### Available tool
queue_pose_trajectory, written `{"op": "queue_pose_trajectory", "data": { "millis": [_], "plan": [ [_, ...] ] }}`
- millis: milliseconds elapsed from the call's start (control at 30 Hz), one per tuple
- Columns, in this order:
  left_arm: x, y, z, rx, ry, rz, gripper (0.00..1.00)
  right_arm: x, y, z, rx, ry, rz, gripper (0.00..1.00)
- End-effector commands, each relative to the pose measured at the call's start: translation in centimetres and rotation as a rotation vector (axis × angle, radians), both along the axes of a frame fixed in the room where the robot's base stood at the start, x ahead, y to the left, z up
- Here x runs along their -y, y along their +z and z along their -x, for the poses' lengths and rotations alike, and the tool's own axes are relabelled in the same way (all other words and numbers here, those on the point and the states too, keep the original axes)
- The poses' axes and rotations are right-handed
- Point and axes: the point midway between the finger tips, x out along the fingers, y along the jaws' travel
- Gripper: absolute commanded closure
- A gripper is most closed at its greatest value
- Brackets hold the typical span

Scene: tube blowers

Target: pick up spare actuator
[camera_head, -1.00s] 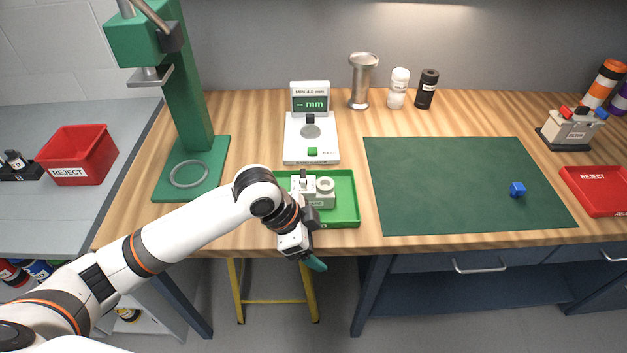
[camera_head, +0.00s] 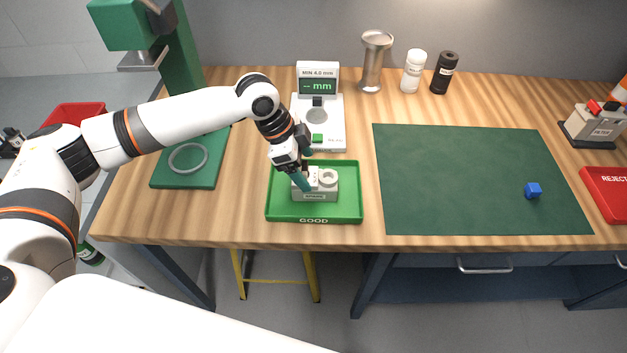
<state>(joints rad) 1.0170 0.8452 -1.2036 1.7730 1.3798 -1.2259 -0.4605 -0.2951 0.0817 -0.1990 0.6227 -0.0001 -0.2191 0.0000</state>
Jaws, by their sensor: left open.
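No label that I can read says spare actuator. My left gripper (camera_head: 305,170) is open with teal fingers, above and at the left side of this block. One finger overlaps the block's left part in the picture; I cannot tell whether it touches. A small blue cube (camera_head: 533,190) lies on the dark green mat (camera_head: 450,180). My right gripper is out of view.
A white gauge (camera_head: 334,136) stands just behind the tray. A green press (camera_head: 180,60) is at the left. A metal cup (camera_head: 375,62) and white and black bottles stand at the back. A red REJECT tray (camera_head: 608,192) and a grey holder (camera_head: 597,125) are at the right.

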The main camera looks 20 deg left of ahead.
Motion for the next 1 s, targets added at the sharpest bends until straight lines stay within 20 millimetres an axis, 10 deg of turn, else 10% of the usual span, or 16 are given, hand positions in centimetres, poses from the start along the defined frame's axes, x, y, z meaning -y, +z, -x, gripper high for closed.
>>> {"op": "queue_pose_trajectory", "data": {
  "millis": [733,1000],
  "plan": [
    [1.8,-5.5,-1.1,0.0,-0.001,0.0,0.2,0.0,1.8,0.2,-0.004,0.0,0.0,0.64],
    [1.8,-5.4,-1.0,0.0,-0.001,0.0,0.61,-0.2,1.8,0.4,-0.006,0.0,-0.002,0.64]
  ]
}}
